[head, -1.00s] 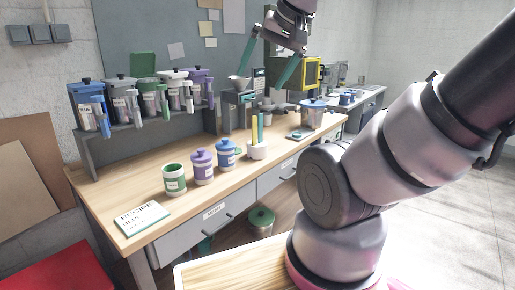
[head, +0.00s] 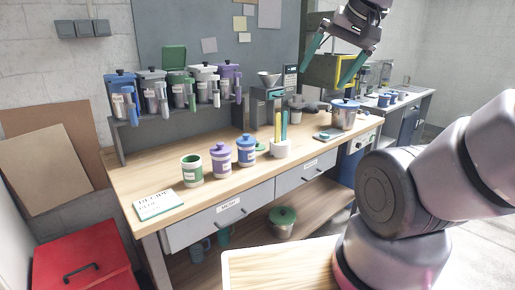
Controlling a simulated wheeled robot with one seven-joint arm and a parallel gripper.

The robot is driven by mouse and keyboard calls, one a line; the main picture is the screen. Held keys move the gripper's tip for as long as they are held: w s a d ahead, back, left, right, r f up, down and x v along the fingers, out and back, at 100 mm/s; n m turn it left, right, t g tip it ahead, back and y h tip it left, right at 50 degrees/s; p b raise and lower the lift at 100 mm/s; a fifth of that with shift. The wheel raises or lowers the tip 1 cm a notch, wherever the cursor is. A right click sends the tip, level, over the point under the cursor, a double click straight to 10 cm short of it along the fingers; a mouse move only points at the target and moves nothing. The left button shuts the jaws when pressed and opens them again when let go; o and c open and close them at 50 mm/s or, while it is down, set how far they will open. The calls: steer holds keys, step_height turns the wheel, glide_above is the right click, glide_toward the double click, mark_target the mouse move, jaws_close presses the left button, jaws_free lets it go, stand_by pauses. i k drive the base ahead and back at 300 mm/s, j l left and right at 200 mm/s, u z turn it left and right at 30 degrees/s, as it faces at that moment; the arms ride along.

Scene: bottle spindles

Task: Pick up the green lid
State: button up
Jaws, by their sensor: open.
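A flat green lid (head: 261,147) lies on the wooden workbench (head: 150,180), partly hidden behind the blue lidded jar (head: 246,151). A white jar with a green band (head: 192,172) stands open, without a lid, at the left of the row. A purple lidded jar (head: 221,161) stands between these two jars. My gripper (head: 323,73) is raised high above the back right of the bench, well apart from the lid. Its two green fingers are spread wide with nothing between them.
A white holder with upright yellow and teal sticks (head: 280,145) stands just right of the lid. A scale (head: 268,100) and a rack of lidded canisters (head: 180,90) stand behind. A recipe card (head: 158,204) lies front left. A green-lidded pot (head: 283,222) sits on the lower shelf.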

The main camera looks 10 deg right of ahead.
mark_target(191, 164)
steer(key=i+l+u, duration=0.2)
steer(key=i+l, duration=0.2)
steer(key=i+l+u, duration=0.2)
steer(key=i+l, duration=0.15)
steer(key=i+l+u, duration=0.25)
steer(key=l, duration=0.4)
steer(key=i, duration=0.1)
